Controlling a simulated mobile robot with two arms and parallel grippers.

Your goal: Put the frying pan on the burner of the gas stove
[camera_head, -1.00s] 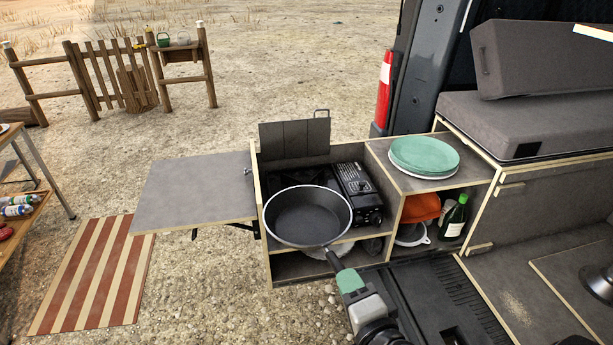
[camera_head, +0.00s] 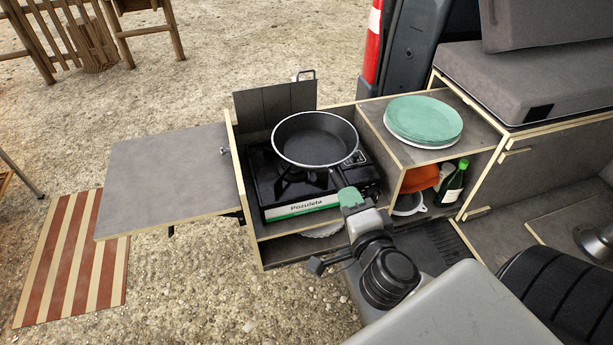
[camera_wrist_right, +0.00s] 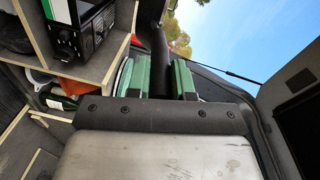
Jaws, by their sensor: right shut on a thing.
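The black frying pan (camera_head: 314,139) is level over the back part of the gas stove (camera_head: 300,206) in the head view. Burner supports show below its front rim; I cannot tell whether the pan touches them. My right gripper (camera_head: 350,196), with green fingers, is shut on the pan's handle at the stove's front right. In the right wrist view the black handle (camera_wrist_right: 161,60) runs between the two green fingers (camera_wrist_right: 157,78). The stove's dark corner (camera_wrist_right: 88,35) also shows there. The burner's middle is hidden under the pan. My left gripper is out of view.
The stove sits in a wooden compartment with a raised back panel (camera_head: 275,108). Green and white plates (camera_head: 424,118) stand on the right shelf top. A green bottle (camera_head: 453,184) stands below them. A grey side table (camera_head: 165,178) to the left is bare.

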